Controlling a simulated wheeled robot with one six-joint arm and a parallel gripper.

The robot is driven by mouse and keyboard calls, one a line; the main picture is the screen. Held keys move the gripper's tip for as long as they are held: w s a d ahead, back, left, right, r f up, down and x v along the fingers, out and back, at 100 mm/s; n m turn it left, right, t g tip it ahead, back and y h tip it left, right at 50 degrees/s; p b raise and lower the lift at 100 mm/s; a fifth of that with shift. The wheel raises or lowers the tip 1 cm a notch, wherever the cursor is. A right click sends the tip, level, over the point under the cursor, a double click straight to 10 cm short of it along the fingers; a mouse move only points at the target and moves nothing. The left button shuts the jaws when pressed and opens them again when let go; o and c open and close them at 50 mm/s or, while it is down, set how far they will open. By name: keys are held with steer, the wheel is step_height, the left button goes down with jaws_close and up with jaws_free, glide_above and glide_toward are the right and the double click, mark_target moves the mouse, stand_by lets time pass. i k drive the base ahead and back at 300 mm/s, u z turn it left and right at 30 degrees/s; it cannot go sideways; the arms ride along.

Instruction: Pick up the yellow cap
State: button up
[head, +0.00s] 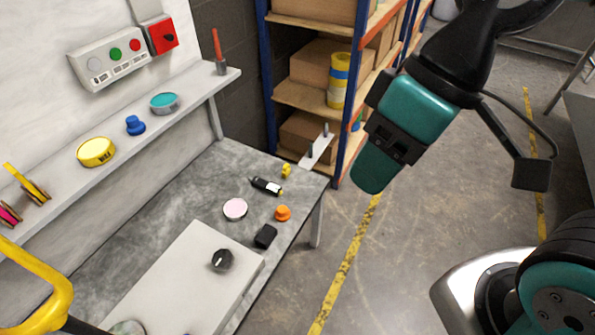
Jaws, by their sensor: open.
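A small yellow piece (286,170) stands near the back right edge of the grey workbench (190,190), and it looks like the yellow cap, though it is too small to be sure. A larger round yellow tin or lid (96,152) with dark lettering lies on the white shelf above the bench. My gripper (376,166), teal and black, hangs in the air to the right of the bench, in front of the storage rack. It is open, holds nothing visible and is well apart from both yellow things.
A pale panel (185,285) with a dark knob covers the bench front. The rack (300,95) stands behind.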

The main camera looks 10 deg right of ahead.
mark_target(285, 172)
steer(key=z, duration=0.35)
steer(key=i, duration=1.35)
steer(key=u, duration=0.2)
